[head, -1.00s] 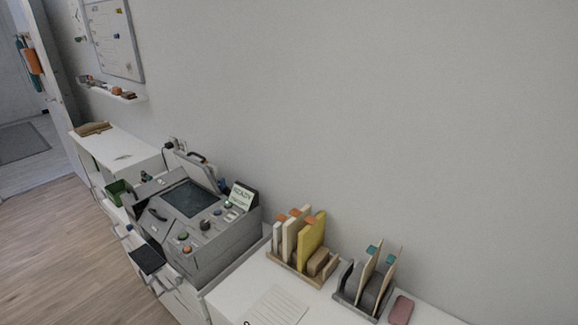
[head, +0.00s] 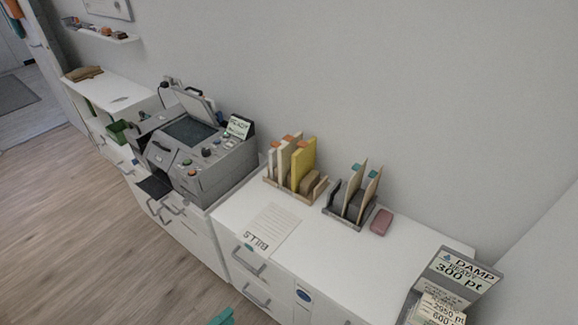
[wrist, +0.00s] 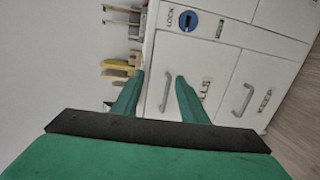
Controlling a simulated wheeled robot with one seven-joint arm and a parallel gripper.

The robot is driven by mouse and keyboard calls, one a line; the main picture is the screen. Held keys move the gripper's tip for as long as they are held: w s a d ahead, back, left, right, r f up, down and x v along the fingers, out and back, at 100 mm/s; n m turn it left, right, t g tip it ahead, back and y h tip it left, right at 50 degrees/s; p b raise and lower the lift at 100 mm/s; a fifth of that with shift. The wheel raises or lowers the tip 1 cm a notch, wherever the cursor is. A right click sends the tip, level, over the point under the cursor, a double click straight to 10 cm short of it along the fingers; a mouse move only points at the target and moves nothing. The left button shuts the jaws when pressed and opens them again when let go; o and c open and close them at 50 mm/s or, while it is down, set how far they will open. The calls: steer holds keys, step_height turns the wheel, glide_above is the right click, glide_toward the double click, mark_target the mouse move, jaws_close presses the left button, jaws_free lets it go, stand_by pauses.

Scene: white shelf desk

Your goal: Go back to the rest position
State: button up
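My gripper (wrist: 160,82) shows in the wrist view as two green fingers with a clear gap between them, and nothing is held. It faces the white drawer cabinet (wrist: 200,68), whose handles and blue lock disc (wrist: 188,20) show beyond the fingers. In the head view only a small green tip of mine (head: 222,317) shows at the bottom edge, in front of the white desk (head: 350,262). The rest of my arm is out of the head view.
A grey machine (head: 195,150) stands at the left. A wooden rack (head: 290,187), a dark rack (head: 345,213) and a pink block (head: 381,222) stand along the wall. Signs (head: 450,285) stand at the right end. The wooden floor (head: 80,220) is clear at the left.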

steer(key=s+d+f+g+y, duration=0.4)
steer(key=s+d+f+y, duration=0.35)
steer(key=d+f, duration=0.5)
steer(key=s+r+m+y, duration=0.2)
steer(key=s+y, duration=0.1)
steer(key=s, duration=0.5)
steer(key=s+d+r+m+t, duration=0.2)
steer(key=r, duration=0.6)
steer(key=s+d+r+m+t, duration=0.2)
steer(key=r+m, duration=0.1)
steer(key=r, duration=0.5)
steer(key=s+d+r+m+t, duration=0.2)
steer(key=r+m, duration=0.1)
steer(key=r, duration=0.6)
steer(key=shift+d+t, duration=0.3)
steer(key=shift+w, duration=0.15)
steer(key=shift+c, duration=1.1)
